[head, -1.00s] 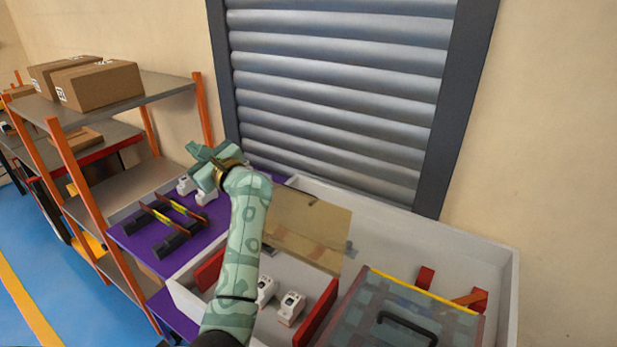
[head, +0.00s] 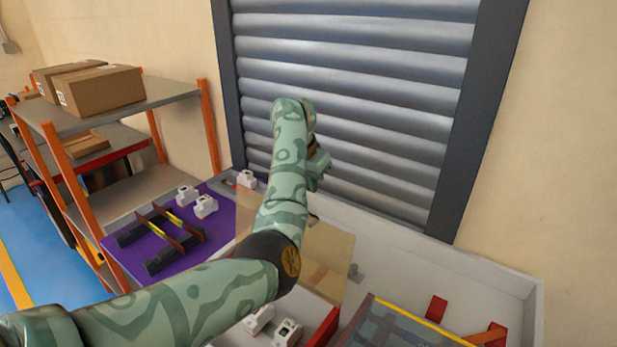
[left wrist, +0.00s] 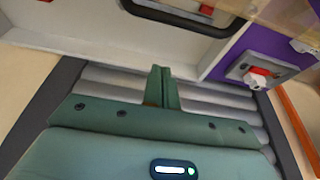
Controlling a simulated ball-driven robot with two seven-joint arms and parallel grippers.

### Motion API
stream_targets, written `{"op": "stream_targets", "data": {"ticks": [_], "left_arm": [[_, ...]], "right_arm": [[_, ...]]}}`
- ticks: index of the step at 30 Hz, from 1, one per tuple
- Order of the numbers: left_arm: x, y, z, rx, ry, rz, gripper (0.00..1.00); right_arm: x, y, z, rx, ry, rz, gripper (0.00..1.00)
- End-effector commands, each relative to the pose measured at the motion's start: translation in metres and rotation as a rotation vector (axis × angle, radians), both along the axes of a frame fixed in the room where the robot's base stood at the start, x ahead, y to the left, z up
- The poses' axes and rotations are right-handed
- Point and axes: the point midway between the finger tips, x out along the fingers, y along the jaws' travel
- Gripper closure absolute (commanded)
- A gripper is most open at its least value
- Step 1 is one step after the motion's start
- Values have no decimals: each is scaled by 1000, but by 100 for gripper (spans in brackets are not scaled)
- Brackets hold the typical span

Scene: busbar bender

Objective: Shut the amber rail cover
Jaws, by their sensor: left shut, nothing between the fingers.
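The amber rail cover (head: 330,246) is a see-through tan panel in the head view, partly hidden behind my left forearm. It stands open at the back of a red-walled bay, leaving white devices (head: 287,332) in front of it uncovered. An amber see-through surface also shows at the top right of the left wrist view (left wrist: 287,14). My left gripper (head: 316,178) is above and behind the cover, in front of the grey shutter, apart from the cover. Its fingers (left wrist: 162,88) are shut and empty. My right gripper is out of view.
A white-walled tray (head: 455,266) holds the bay. A second see-through cover with a yellow edge (head: 425,322) lies at the right, near red blocks (head: 437,308). A purple mat (head: 222,218) with white devices and dark rails is at the left. The ribbed shutter (head: 380,110) stands close behind.

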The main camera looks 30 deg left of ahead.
Motion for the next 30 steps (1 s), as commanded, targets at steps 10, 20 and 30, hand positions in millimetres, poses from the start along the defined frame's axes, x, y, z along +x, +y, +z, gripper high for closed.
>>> {"op": "stream_targets", "data": {"ticks": [10, 20, 30], "left_arm": [[-12, 2, -31, 3, -3, 2, 100], [-27, 4, -36, 2, -1, 0, 100], [-27, 7, -36, 0, -9, 2, 100]], "right_arm": [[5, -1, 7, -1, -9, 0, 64], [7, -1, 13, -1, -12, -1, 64], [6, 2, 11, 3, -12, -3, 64]]}}
